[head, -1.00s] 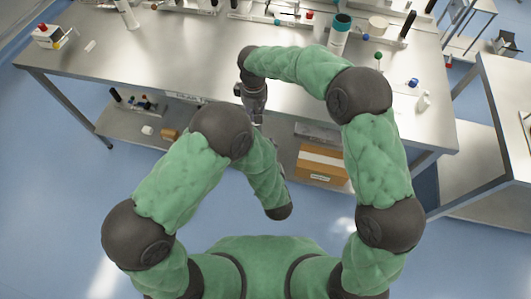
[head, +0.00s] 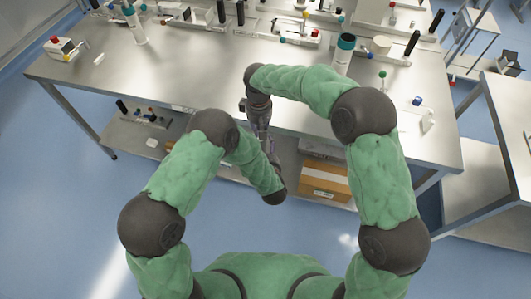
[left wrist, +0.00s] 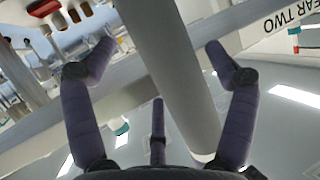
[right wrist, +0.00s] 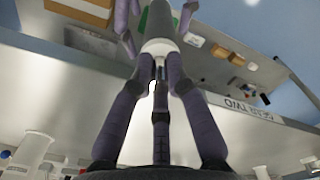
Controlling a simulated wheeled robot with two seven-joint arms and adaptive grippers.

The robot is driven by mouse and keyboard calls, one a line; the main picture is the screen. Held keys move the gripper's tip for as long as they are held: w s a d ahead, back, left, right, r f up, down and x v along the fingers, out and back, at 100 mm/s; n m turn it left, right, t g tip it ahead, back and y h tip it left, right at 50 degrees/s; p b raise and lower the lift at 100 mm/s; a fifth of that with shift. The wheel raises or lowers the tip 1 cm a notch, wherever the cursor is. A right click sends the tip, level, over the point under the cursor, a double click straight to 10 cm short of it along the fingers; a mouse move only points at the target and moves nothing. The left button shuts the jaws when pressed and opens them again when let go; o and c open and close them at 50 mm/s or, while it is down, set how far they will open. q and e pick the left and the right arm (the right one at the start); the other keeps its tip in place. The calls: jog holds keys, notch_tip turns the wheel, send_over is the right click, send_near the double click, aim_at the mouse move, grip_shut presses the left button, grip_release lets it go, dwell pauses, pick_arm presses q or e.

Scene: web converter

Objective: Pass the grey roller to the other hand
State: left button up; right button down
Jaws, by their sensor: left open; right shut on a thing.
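The grey roller (left wrist: 175,75) runs as a thick smooth cylinder between the spread fingers of my left gripper (left wrist: 155,60) in the left wrist view. That gripper is open; I cannot tell whether its fingers touch the roller. In the right wrist view my right gripper (right wrist: 160,62) is shut on the pale end of the roller (right wrist: 160,44). The left gripper's purple fingers show on both sides of the roller farther up. In the head view the right gripper (head: 260,112) points down and the left gripper (head: 269,148) points up towards it. The roller is mostly hidden there.
A steel table (head: 200,85) lies in front, its near edge close behind the grippers. A teal-topped cylinder (head: 344,55) and several small parts stand on it. Its lower shelf holds a cardboard box (head: 325,180). A second bench (head: 500,130) stands at the right.

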pick_arm(q)
jog(key=c, duration=1.5)
pick_arm(e)
jog(key=shift+r, duration=0.1)
pick_arm(q)
jog(key=shift+w, duration=0.1)
pick_arm(e)
jog(key=c, duration=1.5)
grip_release()
jog(key=shift+a, duration=0.1)
pick_arm(q)
jog(key=shift+c, duration=0.9)
pick_arm(e)
jog(key=o, duration=0.4)
jog(key=shift+c, duration=0.2)
